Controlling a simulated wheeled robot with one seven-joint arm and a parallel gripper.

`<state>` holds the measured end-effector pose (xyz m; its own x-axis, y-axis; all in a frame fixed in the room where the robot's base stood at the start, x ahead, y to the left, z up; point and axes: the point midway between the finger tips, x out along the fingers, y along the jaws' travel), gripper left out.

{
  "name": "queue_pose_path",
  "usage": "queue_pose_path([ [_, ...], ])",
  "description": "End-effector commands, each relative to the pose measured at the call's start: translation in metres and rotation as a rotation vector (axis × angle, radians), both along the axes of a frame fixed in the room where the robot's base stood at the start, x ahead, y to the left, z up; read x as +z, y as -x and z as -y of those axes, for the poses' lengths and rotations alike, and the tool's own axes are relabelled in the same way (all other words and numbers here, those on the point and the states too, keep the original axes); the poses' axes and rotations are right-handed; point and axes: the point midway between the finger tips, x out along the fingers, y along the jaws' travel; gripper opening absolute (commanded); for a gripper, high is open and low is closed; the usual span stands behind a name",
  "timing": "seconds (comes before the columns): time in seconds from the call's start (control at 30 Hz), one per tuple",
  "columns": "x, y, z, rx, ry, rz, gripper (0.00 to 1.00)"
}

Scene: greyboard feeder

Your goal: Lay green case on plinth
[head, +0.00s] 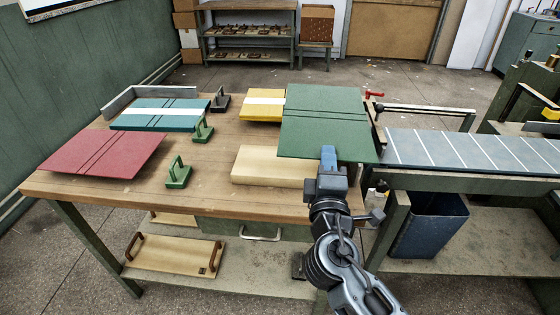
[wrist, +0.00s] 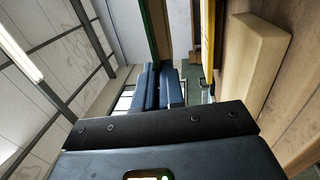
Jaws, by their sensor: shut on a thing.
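The green case (head: 325,115) is a flat dark green board with thin dark lines across it. My gripper (head: 328,160) is shut on its near edge and holds it over the right part of the table. In the wrist view the case (wrist: 157,30) shows edge-on at the blue fingers (wrist: 158,88). The plinth (head: 262,168) seems to be the pale wooden block on the table, left of my gripper and below and left of the case. Its top looks bare where it shows; the case may hide its right end. It also shows in the wrist view (wrist: 248,62).
A yellow-and-white case (head: 262,105) lies behind the plinth, partly hidden by the green case. A red case (head: 105,153), a teal-and-white case (head: 160,113) and small upright stands (head: 178,175) occupy the left. A slatted feeder bed (head: 460,150) adjoins at right, above a blue bin (head: 430,222).

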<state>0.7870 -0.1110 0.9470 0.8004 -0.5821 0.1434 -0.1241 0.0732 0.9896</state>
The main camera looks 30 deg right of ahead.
Motion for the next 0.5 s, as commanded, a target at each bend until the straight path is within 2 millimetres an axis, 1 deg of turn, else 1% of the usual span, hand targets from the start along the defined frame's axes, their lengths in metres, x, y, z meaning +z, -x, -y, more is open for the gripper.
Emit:
queue_pose_path([
  [0.1, 0.003, 0.012, -0.006, 0.005, -0.013, -0.025, 0.00],
  [0.3, 0.003, 0.024, -0.008, 0.005, -0.027, -0.057, 0.00],
  [0.43, -0.001, 0.022, -0.015, 0.007, -0.030, -0.066, 0.00],
  [0.5, -0.007, 0.017, -0.024, 0.008, -0.031, -0.067, 0.00],
])
